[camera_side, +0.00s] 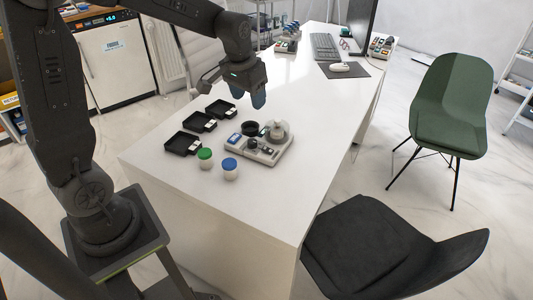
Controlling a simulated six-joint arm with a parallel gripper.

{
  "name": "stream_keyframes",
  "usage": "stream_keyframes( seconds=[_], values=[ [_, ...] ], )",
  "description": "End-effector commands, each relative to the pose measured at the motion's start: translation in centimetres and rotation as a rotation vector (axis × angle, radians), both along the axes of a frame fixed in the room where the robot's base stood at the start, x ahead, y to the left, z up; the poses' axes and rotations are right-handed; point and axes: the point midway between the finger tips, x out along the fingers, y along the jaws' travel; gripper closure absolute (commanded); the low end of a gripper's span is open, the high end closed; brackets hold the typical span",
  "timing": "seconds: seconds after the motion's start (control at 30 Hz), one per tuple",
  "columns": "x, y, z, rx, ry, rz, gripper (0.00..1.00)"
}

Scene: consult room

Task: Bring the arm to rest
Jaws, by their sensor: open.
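My gripper (250,98) is open and empty. It hangs above the white desk (280,205), pointing down, behind the device and the black trays in the picture. My dark arm comes in from the left and reaches over the desk. The gripper's fingertips are blue and appear clear of the objects on the desk. The exact height above the desk is hard to tell.
Below the gripper stand several black trays (182,144), a grey-white device (268,153), a green-capped jar (205,158) and a blue-capped jar (229,168). A monitor (361,25) and keyboard (324,46) are at the back. The desk's front part is clear. Chairs (452,108) stand right.

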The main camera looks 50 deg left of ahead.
Motion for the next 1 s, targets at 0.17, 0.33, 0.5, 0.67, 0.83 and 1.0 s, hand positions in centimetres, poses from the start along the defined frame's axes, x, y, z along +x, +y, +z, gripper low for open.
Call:
stream_keyframes(
  seconds=[0.17,0.33,0.5,0.67,0.83,1.0],
  values=[
    [-5.6,-3.9,4.5,0.016,-0.094,-0.06,0.4],
    [-11.3,-6.6,6.6,0.021,-0.178,-0.112,0.4],
    [-16.1,-8.4,7.0,0.022,-0.249,-0.158,0.4],
    [-18.6,-9.1,6.7,0.02,-0.288,-0.182,0.4],
    [-19.3,-9.3,6.5,0.019,-0.298,-0.188,0.4],
    [-19.3,-9.3,6.5,0.018,-0.298,-0.187,0.4]
  ],
)
